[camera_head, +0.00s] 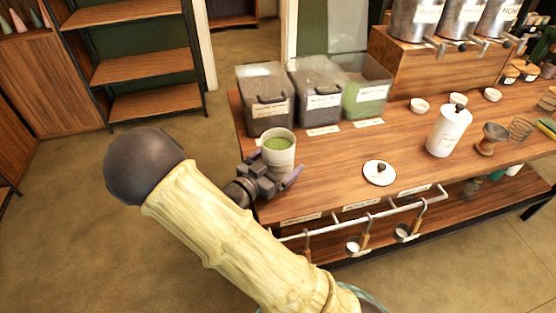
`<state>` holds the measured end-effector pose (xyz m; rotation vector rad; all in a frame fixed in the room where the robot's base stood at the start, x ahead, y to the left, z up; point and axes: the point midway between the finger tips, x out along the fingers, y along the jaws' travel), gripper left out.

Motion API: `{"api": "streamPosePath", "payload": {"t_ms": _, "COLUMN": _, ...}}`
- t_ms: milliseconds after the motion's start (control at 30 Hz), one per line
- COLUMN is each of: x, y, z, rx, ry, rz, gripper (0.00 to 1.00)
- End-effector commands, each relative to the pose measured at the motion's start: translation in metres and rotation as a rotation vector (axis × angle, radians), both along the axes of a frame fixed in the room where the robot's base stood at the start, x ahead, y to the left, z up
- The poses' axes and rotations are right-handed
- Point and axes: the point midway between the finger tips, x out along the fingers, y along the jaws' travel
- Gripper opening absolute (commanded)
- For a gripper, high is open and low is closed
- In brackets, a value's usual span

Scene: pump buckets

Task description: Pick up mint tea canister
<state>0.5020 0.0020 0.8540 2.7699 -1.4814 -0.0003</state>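A white cylindrical canister (280,163) without its lid stands upright near the left front corner of the wooden counter, with green contents visible inside. I cannot read a label on it, so I cannot confirm it is the mint tea. My gripper (271,170) is right at its near side, low down, with one finger showing to its left and one to its right. Whether the fingers press on it is not clear. A round white lid with a dark knob (380,172) lies on the counter to the right. A closed white canister (448,131) stands farther right.
Several clear-lidded bins (315,90) stand behind the open canister. Small white bowls (419,105) and a brown hourglass-shaped item (491,139) are farther right. A front rail (370,214) holds hanging scoops. Steel dispensers (415,20) stand on a wooden box behind. Floor at left is clear.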

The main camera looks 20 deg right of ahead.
Motion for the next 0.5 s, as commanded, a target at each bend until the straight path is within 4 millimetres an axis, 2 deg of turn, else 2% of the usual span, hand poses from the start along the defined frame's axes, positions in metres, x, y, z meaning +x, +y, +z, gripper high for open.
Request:
{"api": "streamPosePath", "payload": {"t_ms": 167, "x": -0.0001, "y": 0.0003, "z": 0.0000, "rx": 0.000, "ry": 0.000, "rz": 0.000, "gripper": 0.98}}
{"api": "streamPosePath", "payload": {"t_ms": 433, "x": -0.0001, "y": 0.0003, "z": 0.0000, "rx": 0.000, "ry": 0.000, "rz": 0.000, "gripper": 0.45}}
{"api": "streamPosePath", "payload": {"t_ms": 500, "x": 0.0000, "y": 0.0002, "z": 0.0005, "rx": 0.000, "ry": -0.001, "rz": 0.000, "gripper": 0.43}}
